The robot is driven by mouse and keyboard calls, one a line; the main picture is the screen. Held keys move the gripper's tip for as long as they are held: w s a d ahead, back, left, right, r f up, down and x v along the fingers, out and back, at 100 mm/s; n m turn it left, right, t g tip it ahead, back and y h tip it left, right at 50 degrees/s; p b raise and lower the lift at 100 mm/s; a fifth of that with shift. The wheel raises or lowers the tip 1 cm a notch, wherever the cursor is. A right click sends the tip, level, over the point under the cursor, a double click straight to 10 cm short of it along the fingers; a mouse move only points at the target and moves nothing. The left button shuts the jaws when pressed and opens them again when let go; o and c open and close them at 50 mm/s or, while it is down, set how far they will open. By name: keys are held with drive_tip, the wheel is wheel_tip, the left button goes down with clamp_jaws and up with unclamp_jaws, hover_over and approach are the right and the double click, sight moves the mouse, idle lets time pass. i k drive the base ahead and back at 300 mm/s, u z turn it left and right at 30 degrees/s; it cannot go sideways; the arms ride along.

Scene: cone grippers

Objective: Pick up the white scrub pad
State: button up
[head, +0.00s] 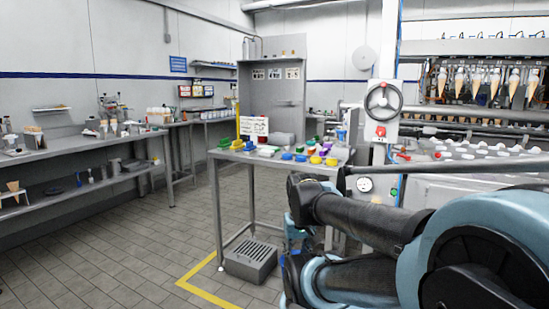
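In the head view, a steel table (234,157) stands ahead in the middle, with several small coloured cleaning items on top. A small whitish item (268,149) lies among them. It may be the white scrub pad, but it is too small to tell for sure. My arm, in black and teal, fills the lower right and reaches left to the table's front right corner. I cannot make out my gripper's fingers in this view. The arm covers part of the table's right legs.
A grey slotted crate (250,262) sits on the floor under the table, beside a yellow floor line (205,290). A long steel bench (75,150) runs along the left wall. A machine holding cones (485,85) stands at the right. The tiled floor at left is clear.

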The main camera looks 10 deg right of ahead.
sight(262, 153)
drive_tip(key=z, duration=0.05)
drive_tip(key=i, duration=1)
drive_tip(key=u, duration=0.05)
